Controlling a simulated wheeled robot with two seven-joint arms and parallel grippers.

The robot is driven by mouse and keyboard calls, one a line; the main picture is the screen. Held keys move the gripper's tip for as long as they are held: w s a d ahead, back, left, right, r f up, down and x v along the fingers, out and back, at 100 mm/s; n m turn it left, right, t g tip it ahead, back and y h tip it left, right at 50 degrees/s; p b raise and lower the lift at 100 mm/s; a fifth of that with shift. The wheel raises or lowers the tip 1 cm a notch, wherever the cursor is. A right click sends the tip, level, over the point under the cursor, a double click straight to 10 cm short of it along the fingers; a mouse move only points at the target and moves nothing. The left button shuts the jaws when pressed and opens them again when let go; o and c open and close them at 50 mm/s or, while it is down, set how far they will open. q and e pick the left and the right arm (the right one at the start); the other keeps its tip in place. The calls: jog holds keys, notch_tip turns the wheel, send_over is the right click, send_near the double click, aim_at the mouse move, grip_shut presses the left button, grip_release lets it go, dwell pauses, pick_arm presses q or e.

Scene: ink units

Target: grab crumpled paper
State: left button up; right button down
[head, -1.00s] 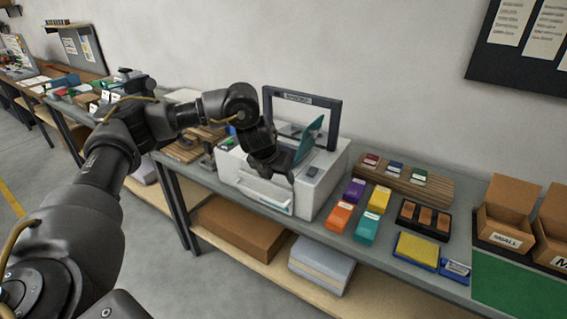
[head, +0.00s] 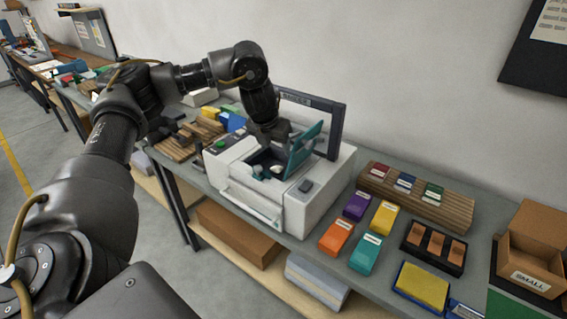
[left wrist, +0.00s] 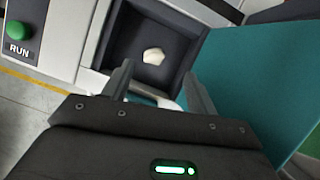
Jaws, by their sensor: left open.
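The crumpled paper (left wrist: 153,56) is a small off-white lump in the dark recess (left wrist: 135,35) of the white printer; it cannot be made out in the head view. The printer (head: 240,195) stands on the bench with its teal flap (head: 305,148) raised. My left gripper (head: 268,170) points down at the printer's opening, beside the flap. In the left wrist view my left gripper (left wrist: 157,78) is open, with its fingers apart and the paper just beyond the fingertips, apparently not touched. My right gripper is out of view.
A green RUN button (left wrist: 17,30) sits on the printer's top. The raised dark frame (head: 325,120) stands behind the opening. Coloured ink boxes (head: 365,253) are right of the printer, and wooden slats (head: 175,148) lie left of it.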

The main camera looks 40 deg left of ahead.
pick_arm(q)
send_over(278, 164)
jog(key=s, duration=0.2)
jog(key=f, duration=0.4)
jog(key=shift+w+d+f, duration=0.2)
jog(key=shift+d+f, duration=0.15)
jog(key=shift+w+f, duration=0.15)
jog(key=shift+f, duration=0.05)
jog(key=shift+a+f+p, duration=0.1)
jog(key=shift+f+p, duration=0.3)
jog(key=shift+p, duration=0.05)
jog(key=p+x, duration=0.1)
jog(key=x, duration=0.2)
jog(key=shift+a+f, duration=0.2)
jog(key=shift+f, duration=0.15)
jog(key=shift+w+f, duration=0.15)
jog(key=shift+f, duration=0.1)
jog(key=c, duration=1)
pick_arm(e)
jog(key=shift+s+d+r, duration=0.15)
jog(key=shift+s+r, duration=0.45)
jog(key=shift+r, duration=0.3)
